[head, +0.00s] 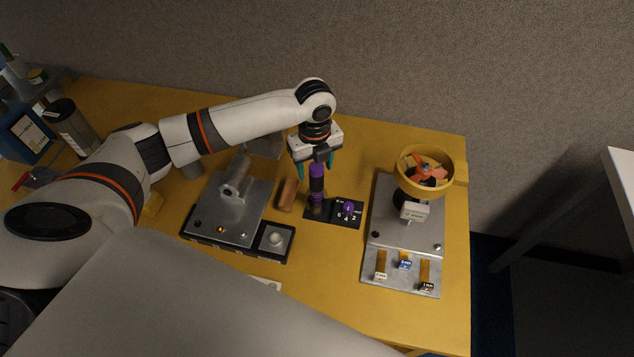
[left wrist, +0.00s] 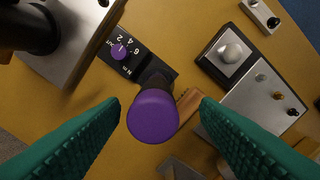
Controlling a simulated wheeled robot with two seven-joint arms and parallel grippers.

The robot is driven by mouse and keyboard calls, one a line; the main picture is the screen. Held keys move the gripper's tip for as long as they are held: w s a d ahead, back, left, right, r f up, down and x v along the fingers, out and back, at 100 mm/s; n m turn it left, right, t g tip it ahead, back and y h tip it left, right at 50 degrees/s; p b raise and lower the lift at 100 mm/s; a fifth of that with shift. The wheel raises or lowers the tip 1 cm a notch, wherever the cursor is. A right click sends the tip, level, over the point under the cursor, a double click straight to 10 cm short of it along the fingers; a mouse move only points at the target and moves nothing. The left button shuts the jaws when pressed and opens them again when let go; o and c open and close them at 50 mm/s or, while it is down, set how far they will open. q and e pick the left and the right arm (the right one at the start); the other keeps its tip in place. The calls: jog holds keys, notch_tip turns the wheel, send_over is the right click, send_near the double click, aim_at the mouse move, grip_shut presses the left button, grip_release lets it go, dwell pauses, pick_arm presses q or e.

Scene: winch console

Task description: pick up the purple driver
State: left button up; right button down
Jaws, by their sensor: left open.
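The purple driver (head: 317,183) stands upright at the left end of a small black plate (head: 334,218), its purple handle on top and a dark part below. In the left wrist view its round purple cap (left wrist: 153,116) points at the camera. My left gripper (head: 316,166) is open above and around the top of the driver, with its green fingers on either side. In the left wrist view the gripper (left wrist: 160,118) shows clear gaps between both fingers and the cap. The driver's lower end is partly hidden there. My right gripper is not in view.
A purple knob (head: 348,208) sits on the black plate. A brown block (head: 288,194) lies close left of the driver. A grey console plate (head: 236,208) stands left. A grey panel (head: 402,245) with a yellow bowl (head: 425,168) stands right. Bare yellow table (head: 320,258) lies in front.

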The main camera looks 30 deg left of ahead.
aim_at(316, 177)
pick_arm(q)
jog(key=shift+w+f+p, duration=0.1)
jog(key=shift+f+p, duration=0.4)
jog(key=shift+f, duration=0.3)
notch_tip(316, 177, down, 3)
jog(key=shift+w+r+p, duration=0.1)
jog(key=shift+r+p, duration=0.1)
jog(key=shift+p, duration=0.1)
jog(key=shift+d+f, duration=0.1)
jog(key=shift+f, duration=0.45)
jog(key=c, duration=1.2)
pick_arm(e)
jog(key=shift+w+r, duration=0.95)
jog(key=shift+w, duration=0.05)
pick_arm(q)
jog(key=shift+w+r, duration=0.1)
